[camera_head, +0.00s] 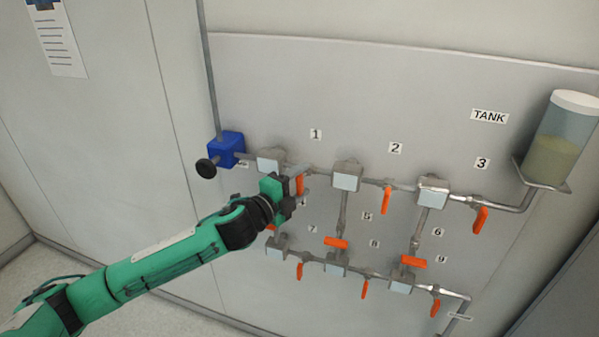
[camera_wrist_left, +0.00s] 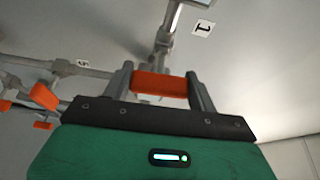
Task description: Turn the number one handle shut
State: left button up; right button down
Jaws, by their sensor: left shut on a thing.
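The number one handle (camera_head: 299,185) is an orange lever hanging down from the upper pipe, below the label "1" (camera_head: 316,134). It points across the pipe, and part of it is hidden by my gripper. My left gripper (camera_head: 289,189) is at this lever. In the left wrist view the handle (camera_wrist_left: 160,84) lies between the two grey fingers of the gripper (camera_wrist_left: 160,78), which are shut on it. The "1" label (camera_wrist_left: 203,27) also shows there, above the handle and to its right. My right gripper is not in view.
Other orange levers, such as those by labels 2 (camera_head: 386,199) and 3 (camera_head: 480,219), hang to the right. A lower pipe row (camera_head: 335,265) runs underneath. A blue box (camera_head: 228,147) with a black knob (camera_head: 207,168) is left. A tank (camera_head: 558,138) is right.

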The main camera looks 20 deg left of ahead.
pick_arm(q)
jog(key=shift+m+p, duration=0.35)
jog(key=shift+m, duration=0.05)
jog(key=shift+f, duration=0.1)
jog(key=o, duration=1)
jog(key=shift+s, duration=0.15)
jog(key=shift+s+a+f+b, duration=0.1)
jog(key=shift+s+a+b, duration=0.15)
jog(key=shift+s+b, duration=0.05)
jog(key=b+v, duration=0.6)
jog(key=v, duration=0.7)
jog(key=shift+r, duration=0.3)
